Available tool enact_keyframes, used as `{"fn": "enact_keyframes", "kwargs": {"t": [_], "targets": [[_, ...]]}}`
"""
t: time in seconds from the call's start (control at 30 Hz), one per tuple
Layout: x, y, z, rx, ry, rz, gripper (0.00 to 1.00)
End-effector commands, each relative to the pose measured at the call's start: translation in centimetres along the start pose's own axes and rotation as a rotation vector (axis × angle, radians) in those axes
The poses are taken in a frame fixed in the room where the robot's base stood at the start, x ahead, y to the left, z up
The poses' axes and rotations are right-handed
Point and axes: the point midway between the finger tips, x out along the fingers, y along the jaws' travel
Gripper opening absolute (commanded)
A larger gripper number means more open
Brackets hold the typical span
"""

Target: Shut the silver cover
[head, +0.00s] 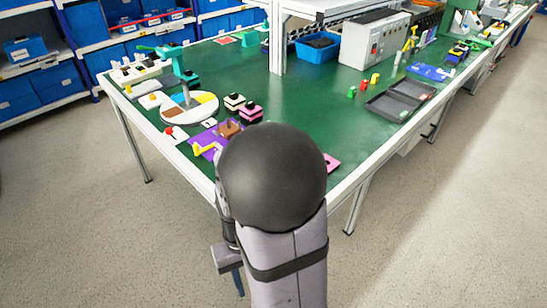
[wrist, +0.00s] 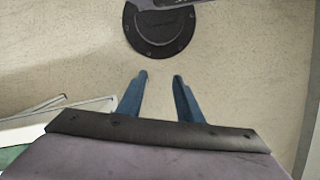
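I cannot make out a silver cover in either view; my arm hides part of the near table. My gripper (wrist: 160,78) shows in the wrist view with two blue fingers apart and nothing between them. It points at the bare floor. In the head view, a blue fingertip of it hangs low, in front of the table's near edge and below the tabletop. The green table (head: 315,108) carries several small devices. A white plate with a red knob (head: 169,131) lies near its left edge, beside a purple piece with a yellow handle (head: 207,149).
A round board with coloured sectors (head: 190,108) stands at the left. Pink-and-black blocks (head: 250,112) sit beside it. A grey control box (head: 374,42), a blue bin (head: 317,46) and black trays (head: 392,105) stand farther right. The table's middle is largely clear.

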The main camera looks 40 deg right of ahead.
Motion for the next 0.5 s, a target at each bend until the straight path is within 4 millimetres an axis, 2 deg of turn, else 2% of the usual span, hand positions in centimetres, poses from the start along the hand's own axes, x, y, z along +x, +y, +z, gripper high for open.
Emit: {"fn": "enact_keyframes", "kwargs": {"t": [0.03, 0.5], "targets": [[-2.7, 0.5, 0.5, 0.024, -0.012, -0.005, 0.33], [-13.6, 4.9, 0.6, 0.215, -0.079, -0.052, 0.33]]}}
